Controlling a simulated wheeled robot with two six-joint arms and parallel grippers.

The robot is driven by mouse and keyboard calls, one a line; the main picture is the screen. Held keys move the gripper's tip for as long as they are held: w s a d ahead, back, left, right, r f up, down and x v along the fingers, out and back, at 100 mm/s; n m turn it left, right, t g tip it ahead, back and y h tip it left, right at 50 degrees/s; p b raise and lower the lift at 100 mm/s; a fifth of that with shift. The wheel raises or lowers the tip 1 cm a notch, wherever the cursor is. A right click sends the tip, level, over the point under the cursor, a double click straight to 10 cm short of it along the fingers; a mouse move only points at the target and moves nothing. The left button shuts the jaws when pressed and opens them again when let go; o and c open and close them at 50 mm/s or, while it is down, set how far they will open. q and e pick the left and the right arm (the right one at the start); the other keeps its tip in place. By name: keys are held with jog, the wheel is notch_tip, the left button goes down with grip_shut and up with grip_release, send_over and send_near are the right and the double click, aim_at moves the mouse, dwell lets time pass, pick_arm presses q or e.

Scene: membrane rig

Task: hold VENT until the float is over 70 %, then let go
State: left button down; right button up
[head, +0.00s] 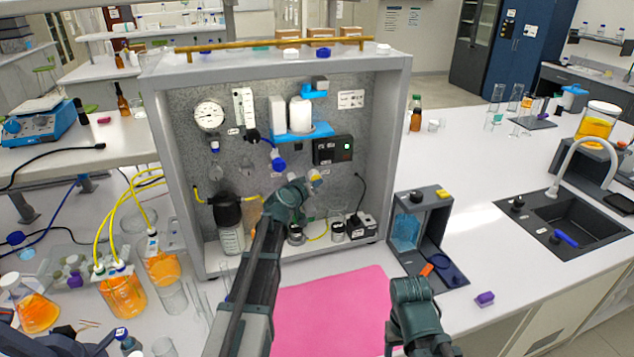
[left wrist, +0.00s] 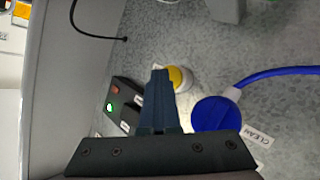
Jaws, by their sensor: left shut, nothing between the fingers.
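My left gripper (head: 308,184) is shut and empty in front of the rig's back panel. In the left wrist view its closed fingertips (left wrist: 160,73) lie beside a round yellow knob or button (left wrist: 178,78) and partly cover its edge. The yellow piece also shows in the head view (head: 315,176); I cannot tell whether the fingers touch or press it. I cannot read a VENT label. A clear upright flow tube (head: 243,107) stands beside a round gauge (head: 209,115); its float level is too small to read. My right arm shows at lower right, its fingers not distinguishable.
A blue cap with a blue hose (left wrist: 212,114) sits close to the left fingers. A dark box with a green light (head: 332,149) is on the panel. A pink mat (head: 330,312) lies in front. Flasks with orange liquid (head: 123,294) stand at left.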

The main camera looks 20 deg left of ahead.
dwell(0.3)
pick_arm(q)
jog(key=shift+s+d, duration=0.5)
jog(key=shift+s, duration=0.25)
jog(key=shift+s, duration=0.1)
jog(key=s+d, duration=0.1)
jog(key=s, duration=0.1)
jog(key=s+d, duration=0.1)
jog(key=s, duration=0.1)
jog(key=shift+d, duration=0.4)
jog(key=shift+d+f, duration=0.1)
